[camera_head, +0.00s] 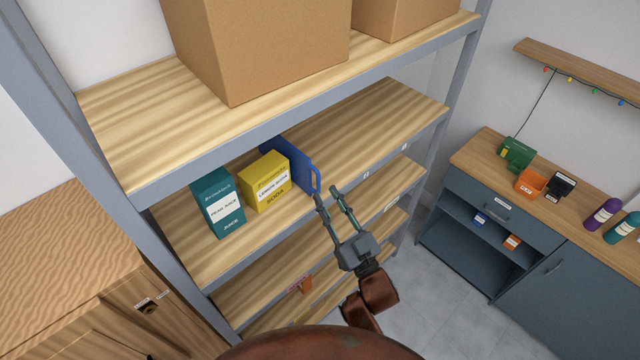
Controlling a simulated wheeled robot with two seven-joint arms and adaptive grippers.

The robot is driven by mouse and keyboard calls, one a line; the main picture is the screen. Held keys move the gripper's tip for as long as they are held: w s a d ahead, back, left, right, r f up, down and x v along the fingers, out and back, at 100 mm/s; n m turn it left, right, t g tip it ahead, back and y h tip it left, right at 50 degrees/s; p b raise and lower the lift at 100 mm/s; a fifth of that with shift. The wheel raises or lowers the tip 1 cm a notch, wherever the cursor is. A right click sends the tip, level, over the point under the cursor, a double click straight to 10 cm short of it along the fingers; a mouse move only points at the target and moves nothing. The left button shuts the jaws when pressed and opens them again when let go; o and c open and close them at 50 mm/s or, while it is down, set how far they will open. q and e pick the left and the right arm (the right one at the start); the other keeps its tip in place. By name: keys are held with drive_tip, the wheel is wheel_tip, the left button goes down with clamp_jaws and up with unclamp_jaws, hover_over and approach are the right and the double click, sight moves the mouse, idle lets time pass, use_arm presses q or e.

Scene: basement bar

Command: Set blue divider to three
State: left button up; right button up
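The blue divider (299,168) stands upright on the middle wooden shelf (375,120), just right of a yellow lemon soda box (266,182). Its front end has a handle with a slot at the shelf's front edge. My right gripper (326,194) is just in front of and below this handle, its two fingers apart with nothing visible between them. I cannot tell whether a fingertip touches the divider. Small white labels (366,175) sit on the shelf's front edge to the right of the divider; their marks are too small to read. My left gripper is not in view.
A teal box (218,202) stands left of the yellow box. The middle shelf is clear right of the divider. A grey upright (445,125) bounds the shelf at right. A dark cabinet (500,215) stands farther right.

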drive_tip(key=v, duration=0.6)
drive_tip(key=shift+a, duration=0.1)
drive_tip(key=shift+w, duration=0.1)
